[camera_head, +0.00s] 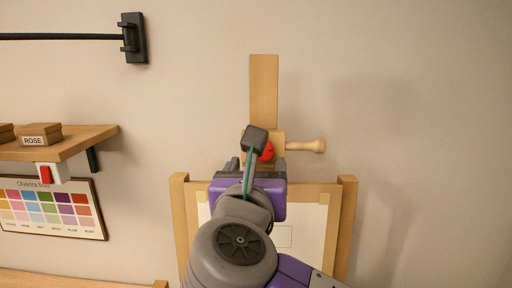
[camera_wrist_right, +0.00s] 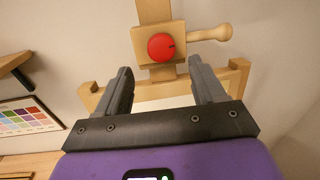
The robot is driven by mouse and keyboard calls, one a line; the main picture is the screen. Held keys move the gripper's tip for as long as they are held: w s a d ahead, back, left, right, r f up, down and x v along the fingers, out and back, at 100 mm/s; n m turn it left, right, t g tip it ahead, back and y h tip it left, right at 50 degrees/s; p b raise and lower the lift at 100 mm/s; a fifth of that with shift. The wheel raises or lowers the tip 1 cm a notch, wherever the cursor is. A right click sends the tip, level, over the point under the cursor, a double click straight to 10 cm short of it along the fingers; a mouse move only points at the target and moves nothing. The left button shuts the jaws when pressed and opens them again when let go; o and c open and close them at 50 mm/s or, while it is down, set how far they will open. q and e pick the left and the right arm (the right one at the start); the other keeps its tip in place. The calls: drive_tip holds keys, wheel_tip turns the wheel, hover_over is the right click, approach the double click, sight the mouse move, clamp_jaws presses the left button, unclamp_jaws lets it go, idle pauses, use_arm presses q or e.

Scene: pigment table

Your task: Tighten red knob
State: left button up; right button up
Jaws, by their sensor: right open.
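The red knob (camera_wrist_right: 161,47) is round with a dark mark near its right edge. It sits on a wooden block (camera_wrist_right: 140,46) on the easel's upright post. In the head view the red knob (camera_head: 267,152) is partly hidden behind my right wrist camera. My right gripper (camera_wrist_right: 159,72) is open and empty, its two fingers apart. In the wrist view the knob appears just beyond the fingertips, between them and a little above. I cannot tell the exact gap. My left gripper is not in view.
A wooden handle (camera_head: 306,146) sticks out to the right of the block. The easel frame (camera_head: 346,215) holds a pale board below. At left, a shelf (camera_head: 75,145) carries small boxes, with a colour chart (camera_head: 52,232) under it. Bare wall lies to the right.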

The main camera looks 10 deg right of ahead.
sight(268, 152)
drive_tip(key=p+x, duration=0.1)
drive_tip(key=x, duration=0.5)
drive_tip(key=shift+w+d, duration=0.25)
drive_tip(key=shift+w, duration=0.1)
drive_tip(key=shift+c, duration=0.2)
drive_tip(key=c, duration=1)
